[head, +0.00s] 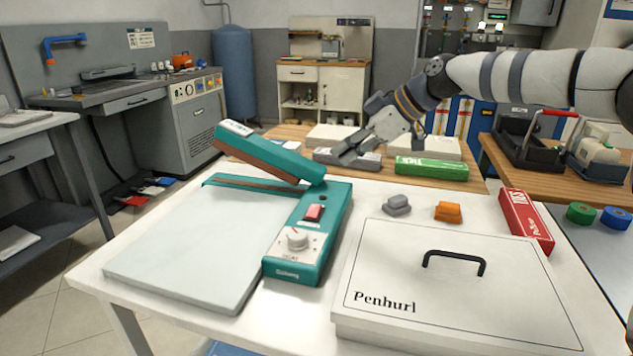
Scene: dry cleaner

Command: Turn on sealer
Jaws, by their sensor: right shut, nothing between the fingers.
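The teal sealer (335,208) stands on the white table, with its hinged arm (262,150) raised at an angle. A red rocker switch (314,212) and a white dial (297,238) sit on its front top panel. I cannot tell the switch's position. A flat pale plate (195,252) extends to the left of the sealer body. My right gripper (345,152) is shut and empty. It shows above and behind the sealer's right side in the picture, apart from the switch. My left gripper is not in view.
A white box lid marked Penhurl (400,262) with a black handle fills the table's front right. Grey (397,205) and orange (448,211) small items and a red box (526,220) lie behind it. A green box (432,168) lies on the wooden table beyond.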

